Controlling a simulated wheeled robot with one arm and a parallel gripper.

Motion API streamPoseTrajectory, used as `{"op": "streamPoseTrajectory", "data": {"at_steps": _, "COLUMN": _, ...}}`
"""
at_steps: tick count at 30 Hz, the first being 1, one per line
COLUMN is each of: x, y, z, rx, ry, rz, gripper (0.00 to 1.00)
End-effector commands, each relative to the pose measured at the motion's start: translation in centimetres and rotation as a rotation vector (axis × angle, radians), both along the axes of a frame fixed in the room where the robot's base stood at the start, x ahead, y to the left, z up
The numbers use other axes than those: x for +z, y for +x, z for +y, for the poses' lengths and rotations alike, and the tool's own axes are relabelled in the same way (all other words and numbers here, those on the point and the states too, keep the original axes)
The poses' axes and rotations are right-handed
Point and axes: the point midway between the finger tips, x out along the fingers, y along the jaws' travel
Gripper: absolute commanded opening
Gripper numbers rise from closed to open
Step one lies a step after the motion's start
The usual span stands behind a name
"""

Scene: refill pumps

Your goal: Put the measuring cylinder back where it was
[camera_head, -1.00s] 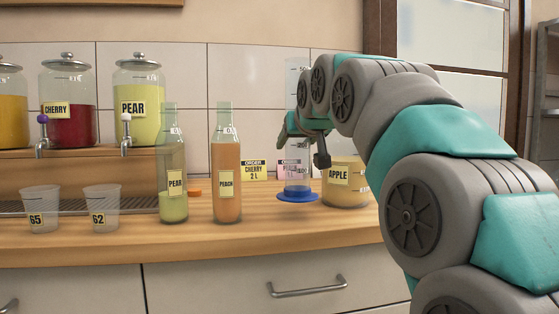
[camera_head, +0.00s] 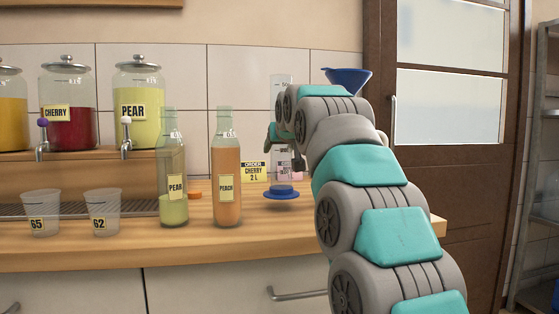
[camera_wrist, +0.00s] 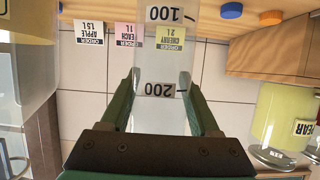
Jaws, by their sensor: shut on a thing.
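The measuring cylinder (camera_head: 281,88) is a tall clear tube with a blue base (camera_head: 281,192), upright near the order cards; my arm hides its middle in the head view. I cannot tell for sure whether its base touches the counter. In the wrist view, which is upside down, the cylinder (camera_wrist: 161,65) shows its 100 and 200 marks between my fingers. My gripper (camera_wrist: 165,100) is shut on it. In the head view my gripper (camera_head: 285,140) is partly hidden by my own arm.
Pear (camera_head: 173,175) and peach (camera_head: 227,175) bottles stand close left of the cylinder. Order cards (camera_head: 253,172) stand behind. A blue funnel (camera_head: 347,80) shows above my arm. Two cups (camera_head: 101,208) and juice jars (camera_head: 138,100) are further left. An orange cap (camera_head: 194,195) lies between the bottles.

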Motion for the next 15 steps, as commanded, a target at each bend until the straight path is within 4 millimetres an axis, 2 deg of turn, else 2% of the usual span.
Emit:
{"op": "streamPoseTrajectory", "data": {"at_steps": 7, "x": -2.1, "y": 0.0, "z": 0.0, "rx": 0.001, "ry": -0.001, "rz": 0.005, "gripper": 0.0}}
{"op": "streamPoseTrajectory", "data": {"at_steps": 15, "x": -3.2, "y": -0.1, "z": 0.0, "rx": 0.0, "ry": 0.0, "rz": 0.001, "gripper": 0.0}}
